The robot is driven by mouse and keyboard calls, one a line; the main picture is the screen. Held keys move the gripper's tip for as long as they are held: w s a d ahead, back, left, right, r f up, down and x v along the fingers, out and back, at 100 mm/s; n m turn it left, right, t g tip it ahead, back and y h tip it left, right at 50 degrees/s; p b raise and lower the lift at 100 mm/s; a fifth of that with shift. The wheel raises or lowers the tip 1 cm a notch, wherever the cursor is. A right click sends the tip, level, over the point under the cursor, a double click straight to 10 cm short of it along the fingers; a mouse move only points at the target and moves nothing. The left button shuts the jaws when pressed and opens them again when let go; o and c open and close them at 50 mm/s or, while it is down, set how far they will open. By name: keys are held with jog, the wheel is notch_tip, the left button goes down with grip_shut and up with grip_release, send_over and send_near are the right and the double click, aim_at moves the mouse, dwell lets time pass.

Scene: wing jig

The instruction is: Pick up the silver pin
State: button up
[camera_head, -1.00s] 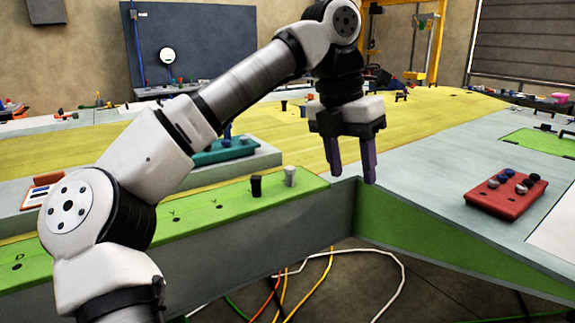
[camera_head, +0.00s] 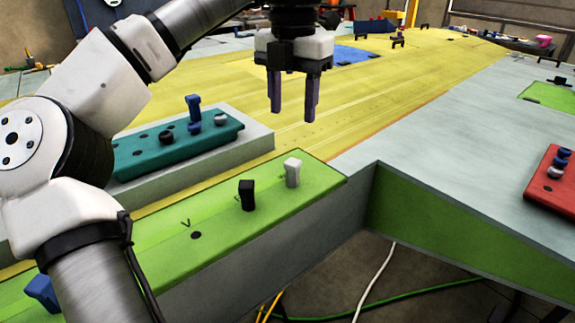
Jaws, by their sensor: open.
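The silver pin (camera_head: 292,172) stands upright in the green strip (camera_head: 318,180), near its right end. A black pin (camera_head: 246,195) stands just to its left in the same strip. My gripper (camera_head: 292,108) points down with its two dark purple fingers apart and nothing between them. In the picture the fingertips are above the silver pin, apart from it, with the yellow panel behind them. How far they are from the pin in depth I cannot tell.
A teal block (camera_head: 150,160) with a blue pin (camera_head: 194,112) and several knobs lies behind the strip at left. A red block (camera_head: 553,185) is at the right edge. A gap with cables (camera_head: 375,280) opens in front. The grey surface (camera_head: 430,150) is mostly clear.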

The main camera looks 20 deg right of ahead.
aim_at(293, 161)
notch_tip(293, 161, down, 7)
jog(key=shift+s, duration=0.15)
jog(key=shift+f+p, duration=0.95)
jog(key=shift+f, duration=1.75)
jog(key=shift+c, duration=0.3)
grip_shut()
